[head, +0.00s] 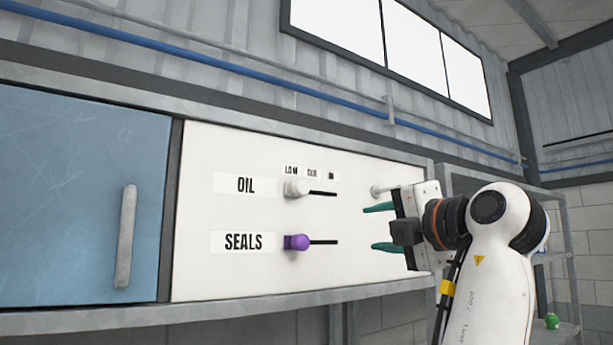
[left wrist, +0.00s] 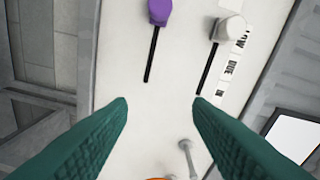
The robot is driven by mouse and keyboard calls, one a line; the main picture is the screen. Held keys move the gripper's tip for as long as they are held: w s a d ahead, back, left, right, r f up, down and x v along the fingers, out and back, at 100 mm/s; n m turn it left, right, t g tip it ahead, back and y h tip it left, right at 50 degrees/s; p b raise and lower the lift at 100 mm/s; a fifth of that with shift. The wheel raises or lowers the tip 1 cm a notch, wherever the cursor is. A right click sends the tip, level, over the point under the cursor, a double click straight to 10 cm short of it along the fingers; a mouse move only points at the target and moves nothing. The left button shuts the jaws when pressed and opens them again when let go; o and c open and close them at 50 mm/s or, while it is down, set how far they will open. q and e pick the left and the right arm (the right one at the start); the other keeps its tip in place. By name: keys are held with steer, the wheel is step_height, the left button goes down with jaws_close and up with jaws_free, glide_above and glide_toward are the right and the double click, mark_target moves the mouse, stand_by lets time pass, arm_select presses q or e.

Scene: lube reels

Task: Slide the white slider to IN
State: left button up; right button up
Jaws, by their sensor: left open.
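The white slider (head: 296,188) is a round knob at the left end of a dark slot in the OIL row, beneath the LOW label. The IN label (head: 331,176) is above the slot's right end. In the left wrist view the white slider (left wrist: 229,27) is at the top of its slot, with the labels beside it. My left gripper (head: 381,227) is open and empty, right of the slots, its fingers pointing left. In the left wrist view its fingertips (left wrist: 161,101) are apart, with nothing between them; the slider is beyond them. My right gripper is out of view.
A purple slider (head: 298,242) is at the left end of the SEALS slot below. A pale peg (head: 380,191) sticks out of the white panel (head: 225,270) near my gripper. A blue door (head: 70,190) with a grey handle (head: 126,236) is at left.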

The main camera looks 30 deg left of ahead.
mark_target(304, 187)
arm_select(q)
steer(key=s+r+n+g, duration=0.2)
steer(key=s+r+n, duration=0.4)
steer(key=s, duration=0.4)
steer(key=shift+y, duration=0.3)
steer(key=p+x, duration=0.1)
steer(key=x, duration=0.2)
steer(key=p+x, duration=0.2)
steer(key=x, duration=0.2)
steer(key=r+p+x, duration=0.1)
steer(key=p+x, duration=0.1)
steer(key=x, duration=0.2)
steer(key=shift+w, duration=0.3)
steer(key=shift+w+a+f+m+p, duration=0.1)
steer(key=shift+w+a+m+p, duration=0.25)
steer(key=shift+a+p, duration=0.15)
jaws_close()
